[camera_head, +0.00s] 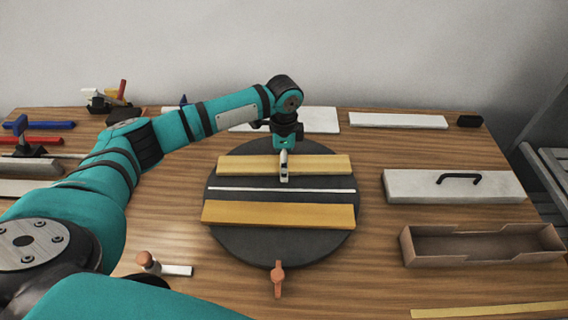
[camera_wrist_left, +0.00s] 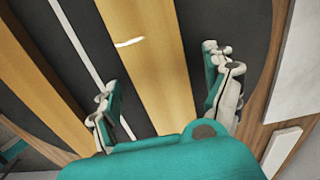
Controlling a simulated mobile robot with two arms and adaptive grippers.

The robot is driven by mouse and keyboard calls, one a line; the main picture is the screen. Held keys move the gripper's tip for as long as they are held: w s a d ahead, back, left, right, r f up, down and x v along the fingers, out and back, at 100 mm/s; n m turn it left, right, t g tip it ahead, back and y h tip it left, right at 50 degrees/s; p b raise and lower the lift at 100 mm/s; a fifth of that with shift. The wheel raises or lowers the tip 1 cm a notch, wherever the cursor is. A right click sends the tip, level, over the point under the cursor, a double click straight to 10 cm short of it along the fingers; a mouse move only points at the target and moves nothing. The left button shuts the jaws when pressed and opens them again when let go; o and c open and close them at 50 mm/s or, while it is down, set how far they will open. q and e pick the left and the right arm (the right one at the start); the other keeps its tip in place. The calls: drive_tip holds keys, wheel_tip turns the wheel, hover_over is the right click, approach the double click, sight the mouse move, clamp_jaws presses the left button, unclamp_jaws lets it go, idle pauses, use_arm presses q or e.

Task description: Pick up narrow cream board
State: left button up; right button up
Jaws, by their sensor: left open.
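A narrow pale yellow-cream board (camera_head: 240,164) lies flat across the far part of a round dark turntable (camera_head: 285,250). It also shows in the left wrist view (camera_wrist_left: 143,60), with a small white mark on it. A thin white strip (camera_head: 320,190) lies nearer, and a wider yellow board (camera_head: 280,214) lies nearer still. My left gripper (camera_head: 284,172) is over the far board, pointing down. In the left wrist view its open fingers (camera_wrist_left: 168,95) appear on either side of that board, with nothing between them gripped. I cannot tell their exact height. My right gripper is out of view.
An open brown box (camera_head: 480,260) and a white block with a black handle (camera_head: 420,186) stand at right. White slabs (camera_head: 398,121) lie at the back. Clamps (camera_head: 40,140) are at left. An orange peg (camera_head: 278,279) is at the turntable's front edge.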

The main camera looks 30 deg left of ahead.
use_arm(q)
drive_tip(key=shift+r, duration=0.1)
drive_tip(key=c, duration=1.5)
drive_tip(key=shift+o, duration=0.2)
